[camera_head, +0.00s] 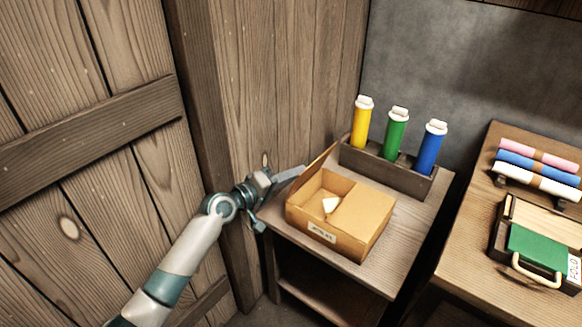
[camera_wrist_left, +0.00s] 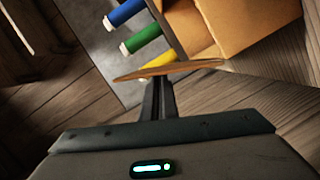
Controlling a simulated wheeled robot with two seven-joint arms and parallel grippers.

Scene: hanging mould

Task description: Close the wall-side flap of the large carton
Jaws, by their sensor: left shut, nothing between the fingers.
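The large carton (camera_head: 345,237) is a brown box with a label on its front, standing on a small wooden table. Its wall-side flap (camera_head: 321,159) stands up on the left edge, tilted outward. My left gripper (camera_head: 297,171) is shut and empty, on the wall side of the raised flap. In the left wrist view its fingers (camera_wrist_left: 160,92) end at the flap (camera_wrist_left: 168,70), seen nearly edge-on; I cannot tell whether they touch. My right gripper is out of view.
A wooden rack (camera_head: 385,173) with yellow, green and blue tubes stands behind the carton. The plank wall (camera_head: 270,90) is close on the left, leaving a narrow gap for my arm. A second table (camera_head: 455,225) on the right holds rolls and a green case (camera_head: 538,248).

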